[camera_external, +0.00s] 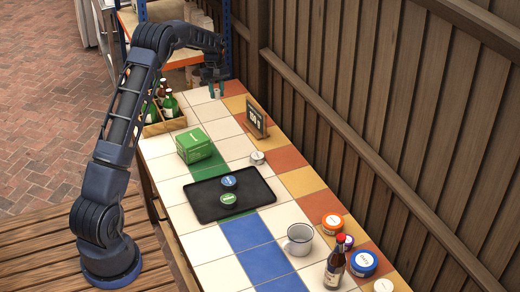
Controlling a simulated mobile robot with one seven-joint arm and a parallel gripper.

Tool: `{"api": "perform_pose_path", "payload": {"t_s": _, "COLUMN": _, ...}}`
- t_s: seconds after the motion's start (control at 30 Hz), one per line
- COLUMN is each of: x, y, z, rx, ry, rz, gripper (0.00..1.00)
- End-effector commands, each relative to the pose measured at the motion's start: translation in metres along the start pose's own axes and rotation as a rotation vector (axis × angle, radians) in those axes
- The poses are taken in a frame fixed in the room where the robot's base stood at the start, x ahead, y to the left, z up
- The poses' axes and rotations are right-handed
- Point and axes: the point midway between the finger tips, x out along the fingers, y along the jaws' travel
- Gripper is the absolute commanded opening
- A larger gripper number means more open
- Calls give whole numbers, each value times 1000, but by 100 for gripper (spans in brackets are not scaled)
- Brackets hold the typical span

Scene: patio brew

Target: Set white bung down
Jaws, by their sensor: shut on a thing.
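My gripper (216,91) is at the far end of the tiled table (197,241), pointing down close above the tiles. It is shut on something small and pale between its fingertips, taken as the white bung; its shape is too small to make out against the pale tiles. I cannot tell whether it touches the table.
A wooden crate of green bottles (165,127) stands left of my gripper, a dark display (256,119) to the right. Nearer are a green box (193,146), a small grey-white round thing (257,158), a black tray (262,193) with two pucks, a mug (299,240) and a brown bottle (335,266).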

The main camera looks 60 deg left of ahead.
Motion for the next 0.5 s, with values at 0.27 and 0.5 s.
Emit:
{"api": "perform_pose_path", "payload": {"t_s": 0.27, "x": -8, "y": 2, "z": 4, "rx": 7, "ry": 0, "rz": 0, "gripper": 5}}
{"api": "perform_pose_path", "payload": {"t_s": 0.5, "x": -3, "y": 28, "z": 61, "rx": 131, "ry": 2, "rz": -16, "gripper": 5}}
